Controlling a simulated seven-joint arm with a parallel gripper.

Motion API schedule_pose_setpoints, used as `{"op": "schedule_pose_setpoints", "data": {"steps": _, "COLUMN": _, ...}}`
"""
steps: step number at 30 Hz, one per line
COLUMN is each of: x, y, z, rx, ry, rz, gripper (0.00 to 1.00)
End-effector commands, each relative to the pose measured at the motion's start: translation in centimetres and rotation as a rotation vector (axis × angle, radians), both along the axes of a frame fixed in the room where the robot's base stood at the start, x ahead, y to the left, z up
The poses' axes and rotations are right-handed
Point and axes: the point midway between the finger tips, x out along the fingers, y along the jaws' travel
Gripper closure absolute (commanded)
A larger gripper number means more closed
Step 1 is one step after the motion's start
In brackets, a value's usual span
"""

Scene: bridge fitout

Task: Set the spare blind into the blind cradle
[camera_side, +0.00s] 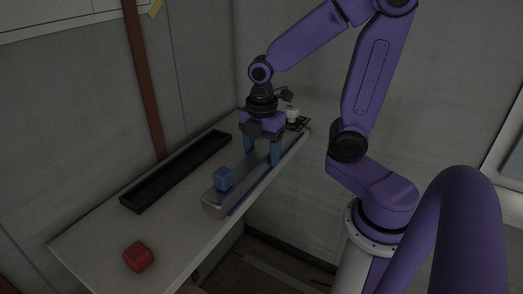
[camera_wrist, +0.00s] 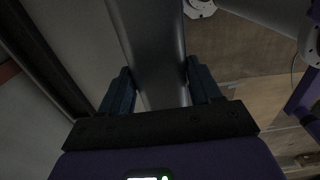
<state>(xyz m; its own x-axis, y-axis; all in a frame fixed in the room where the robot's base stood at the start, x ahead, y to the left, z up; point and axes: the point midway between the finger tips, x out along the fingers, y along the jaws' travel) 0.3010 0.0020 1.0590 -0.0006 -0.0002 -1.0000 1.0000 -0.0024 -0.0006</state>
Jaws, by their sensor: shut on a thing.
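The spare blind, a long grey bar (camera_side: 235,188), lies along the right edge of the shelf. My gripper (camera_side: 262,156) is shut on it, with its blue fingers on either side, toward the bar's far half. In the wrist view the blind (camera_wrist: 158,50) runs between the two fingers and on out of the top of the picture. The blind cradle, a long black open tray (camera_side: 180,170), sits to the left of the blind, near the wall, and looks empty. Whether the blind touches the shelf is hard to tell.
A blue cube (camera_side: 223,179) is at the blind's near half, on or just behind it; I cannot tell which. A red cube (camera_side: 138,256) lies at the shelf's near end. A white cup (camera_side: 292,115) stands at the far end by a dark tray. The shelf (camera_side: 105,225) is bare between.

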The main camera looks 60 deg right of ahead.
Motion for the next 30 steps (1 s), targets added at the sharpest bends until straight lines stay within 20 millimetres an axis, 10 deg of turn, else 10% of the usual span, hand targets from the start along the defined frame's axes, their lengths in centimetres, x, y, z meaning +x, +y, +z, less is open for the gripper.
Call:
{"op": "schedule_pose_setpoints", "data": {"steps": 8, "x": 4.2, "y": 0.9, "z": 0.8, "rx": 0.000, "ry": 0.000, "rz": -0.001, "gripper": 0.85}}
{"op": "schedule_pose_setpoints", "data": {"steps": 30, "x": 24.8, "y": 1.3, "z": -1.9, "rx": 0.000, "ry": 0.000, "rz": 0.000, "gripper": 0.85}}
